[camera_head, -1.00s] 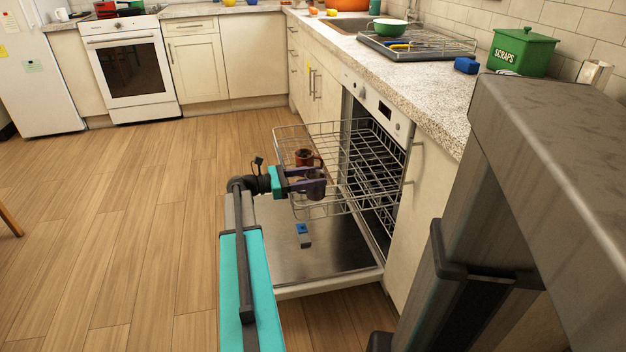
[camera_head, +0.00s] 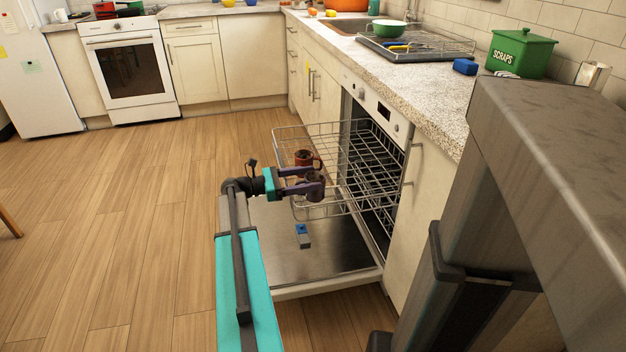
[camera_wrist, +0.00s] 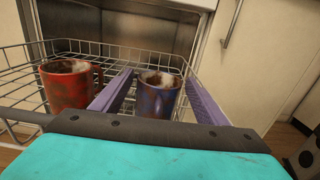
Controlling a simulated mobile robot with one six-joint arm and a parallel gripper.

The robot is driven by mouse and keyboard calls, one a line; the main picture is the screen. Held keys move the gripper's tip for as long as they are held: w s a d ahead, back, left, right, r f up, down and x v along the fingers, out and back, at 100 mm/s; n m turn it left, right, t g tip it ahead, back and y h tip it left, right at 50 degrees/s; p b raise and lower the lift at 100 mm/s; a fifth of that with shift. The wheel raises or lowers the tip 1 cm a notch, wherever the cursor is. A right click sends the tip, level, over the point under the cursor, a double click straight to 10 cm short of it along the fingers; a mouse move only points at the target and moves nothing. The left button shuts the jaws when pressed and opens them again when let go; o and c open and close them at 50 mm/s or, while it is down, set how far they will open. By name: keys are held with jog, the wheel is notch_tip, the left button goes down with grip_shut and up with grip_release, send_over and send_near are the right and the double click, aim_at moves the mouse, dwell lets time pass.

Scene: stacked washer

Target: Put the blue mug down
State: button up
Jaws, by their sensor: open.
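The blue mug (camera_wrist: 158,96), with brownish stains, stands upright in the pulled-out upper dishwasher rack. In the head view the blue mug (camera_head: 315,187) is partly hidden by my gripper (camera_head: 303,184). In the wrist view my gripper (camera_wrist: 160,95) is open, with one purple finger on each side of the mug and a gap visible on the right. Whether the left finger touches the mug is unclear. A red mug (camera_wrist: 68,86), also stained, stands to the left of the left finger. It shows beyond my gripper in the head view (camera_head: 304,157).
The wire rack (camera_head: 340,127) extends over the lowered dishwasher door (camera_head: 320,262). A small blue and grey block (camera_head: 303,236) lies on the door. The counter (camera_head: 430,108) runs above, with a green scraps bin (camera_head: 521,53). The floor to the left is clear.

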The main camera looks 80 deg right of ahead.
jog(key=p+v, duration=0.2)
jog(key=v, duration=0.8)
jog(key=shift+w+r, duration=0.1)
dwell(0.4)
